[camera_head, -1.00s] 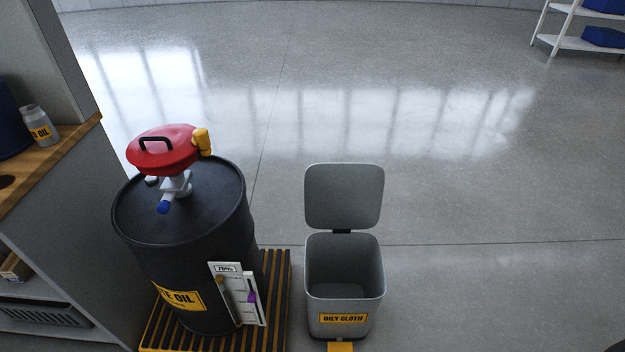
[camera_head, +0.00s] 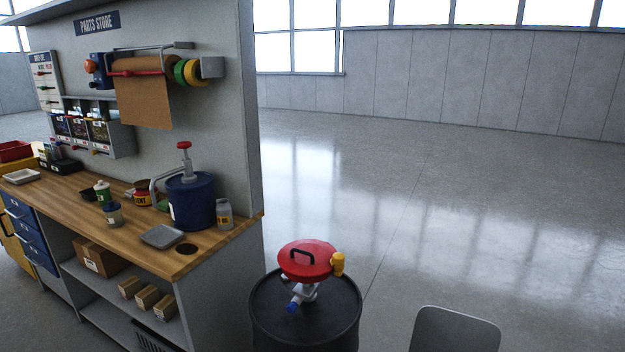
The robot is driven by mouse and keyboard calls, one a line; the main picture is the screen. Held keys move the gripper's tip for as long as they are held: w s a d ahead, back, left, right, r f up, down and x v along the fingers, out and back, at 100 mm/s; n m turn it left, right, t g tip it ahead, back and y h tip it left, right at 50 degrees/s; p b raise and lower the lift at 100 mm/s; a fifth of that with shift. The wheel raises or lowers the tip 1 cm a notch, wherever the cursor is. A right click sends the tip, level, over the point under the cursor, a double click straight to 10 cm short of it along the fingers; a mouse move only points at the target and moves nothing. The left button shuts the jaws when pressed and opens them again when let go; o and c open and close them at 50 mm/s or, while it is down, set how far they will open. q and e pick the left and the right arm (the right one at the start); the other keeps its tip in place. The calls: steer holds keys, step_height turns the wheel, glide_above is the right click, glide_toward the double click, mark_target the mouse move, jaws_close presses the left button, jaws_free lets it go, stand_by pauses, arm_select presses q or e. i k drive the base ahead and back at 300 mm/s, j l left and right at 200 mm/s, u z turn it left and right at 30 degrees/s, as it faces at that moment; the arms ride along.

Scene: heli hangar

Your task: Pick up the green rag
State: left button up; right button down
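A small green patch (camera_head: 163,205) shows on the wooden workbench (camera_head: 68,204), just left of the blue pump can (camera_head: 193,203). It may be the green rag, but it is partly hidden and too small to be sure. A green and white bottle (camera_head: 103,191) stands further left on the bench. Neither of my grippers is in view.
A black drum (camera_head: 305,325) with a red lid (camera_head: 306,260) stands right of the bench. The raised grey lid of a bin (camera_head: 455,330) is at the bottom right. A grey tray (camera_head: 162,236) lies near the bench's front edge. Open floor lies beyond.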

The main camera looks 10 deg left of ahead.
mark_target(163, 205)
steer(key=u, duration=1.3)
steer(key=j+z, duration=0.1)
steer(key=z, duration=0.4)
steer(key=i+j+z, duration=0.2)
steer(key=j+z, duration=0.2)
steer(key=j, duration=0.15)
steer(key=i+j+z, duration=0.1)
steer(key=j+z, duration=0.4)
steer(key=j, duration=0.7)
steer(key=j+z, duration=0.25)
steer(key=j, duration=1.65)
